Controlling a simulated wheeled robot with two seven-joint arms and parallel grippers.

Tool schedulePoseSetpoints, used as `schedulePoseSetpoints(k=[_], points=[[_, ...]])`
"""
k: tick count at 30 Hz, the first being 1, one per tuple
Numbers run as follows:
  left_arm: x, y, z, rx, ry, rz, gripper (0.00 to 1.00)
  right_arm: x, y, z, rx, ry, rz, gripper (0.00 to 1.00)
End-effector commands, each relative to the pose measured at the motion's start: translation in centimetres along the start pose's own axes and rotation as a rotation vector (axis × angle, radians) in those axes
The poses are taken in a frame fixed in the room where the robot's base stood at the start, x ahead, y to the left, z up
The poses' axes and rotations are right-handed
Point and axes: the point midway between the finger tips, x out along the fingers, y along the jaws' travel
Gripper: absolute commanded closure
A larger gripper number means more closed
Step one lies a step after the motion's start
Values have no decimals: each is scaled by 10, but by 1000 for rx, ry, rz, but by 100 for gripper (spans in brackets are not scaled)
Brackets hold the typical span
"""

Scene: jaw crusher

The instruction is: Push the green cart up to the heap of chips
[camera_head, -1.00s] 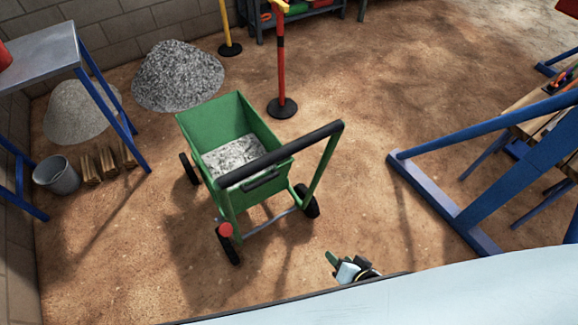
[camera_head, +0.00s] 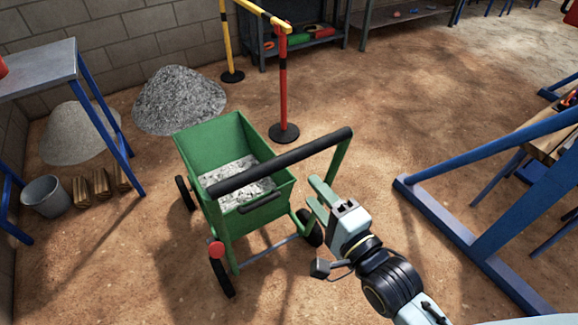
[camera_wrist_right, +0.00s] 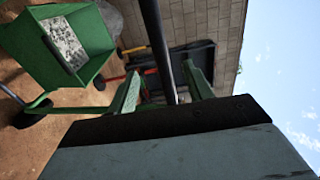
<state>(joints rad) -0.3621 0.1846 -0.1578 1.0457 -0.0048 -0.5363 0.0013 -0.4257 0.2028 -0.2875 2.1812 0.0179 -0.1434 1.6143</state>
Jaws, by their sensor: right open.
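The green cart (camera_head: 205,145) stands on the dirt floor left of centre, with grey chips (camera_head: 238,178) in its tub and a black push bar (camera_head: 285,162) on the near side. A coarse dark grey heap (camera_head: 180,98) lies behind it, with bare floor between. My right gripper (camera_head: 317,193) is open, near the right end of the push bar. In the right wrist view the push bar (camera_wrist_right: 158,40) runs between the two fingers of the right gripper (camera_wrist_right: 161,75); I cannot tell how deep it sits. My left gripper is not in view.
A paler heap (camera_head: 80,132), a bucket (camera_head: 46,196) and wooden blocks (camera_head: 100,184) are by the table (camera_head: 38,70) at left. A red-and-black post (camera_head: 283,95) stands just behind the cart. A blue frame (camera_head: 440,215) stands at right.

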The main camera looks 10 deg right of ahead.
Motion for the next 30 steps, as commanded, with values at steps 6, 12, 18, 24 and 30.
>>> schedulePoseSetpoints(k=[6, 12, 18, 24, 30], points=[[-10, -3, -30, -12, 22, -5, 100, 32, 1, 0, -2, 0, -3, 49], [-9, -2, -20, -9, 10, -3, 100, 68, -2, 0, 0, 1, -2, 49], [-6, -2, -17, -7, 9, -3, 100, 100, 0, 0, 0, 0, -1, 49], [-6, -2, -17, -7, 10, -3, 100, 115, 0, 0, -2, 0, 1, 49], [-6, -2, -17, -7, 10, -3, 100, 117, 1, 0, -2, 0, 2, 49]])
